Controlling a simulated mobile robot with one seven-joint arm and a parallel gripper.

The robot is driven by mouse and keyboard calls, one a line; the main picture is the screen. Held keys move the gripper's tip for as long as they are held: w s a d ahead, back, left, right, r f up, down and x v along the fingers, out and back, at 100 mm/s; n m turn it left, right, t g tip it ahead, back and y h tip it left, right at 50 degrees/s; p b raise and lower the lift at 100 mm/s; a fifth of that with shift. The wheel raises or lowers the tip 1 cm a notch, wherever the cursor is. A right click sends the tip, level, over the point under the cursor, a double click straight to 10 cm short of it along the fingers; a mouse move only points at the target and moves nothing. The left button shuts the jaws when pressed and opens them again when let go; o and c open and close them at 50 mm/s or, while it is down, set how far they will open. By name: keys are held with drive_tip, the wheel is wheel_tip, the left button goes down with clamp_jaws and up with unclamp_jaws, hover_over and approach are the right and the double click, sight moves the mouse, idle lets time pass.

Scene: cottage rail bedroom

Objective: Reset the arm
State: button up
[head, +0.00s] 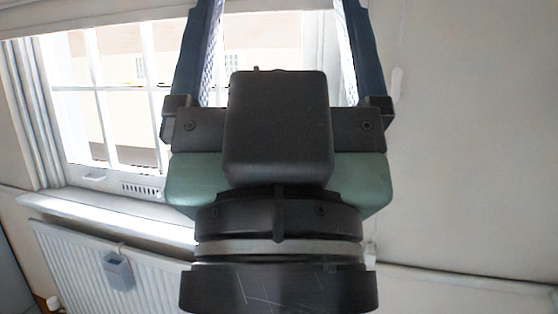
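No object shows between the visible parts of the fingers, only the window and wall behind. The fingertips run out of the top edge of the frame. The task names no other object.
Behind my gripper is a white-framed window (110,85) with a sill (110,210) below it. A white radiator (80,265) with a small grey box (118,271) on it stands under the sill. Plain wall (470,140) fills the right side.

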wheel_tip(320, 180, up, 14)
drive_tip(key=p, duration=1.1)
drive_tip(key=shift+f, duration=0.1)
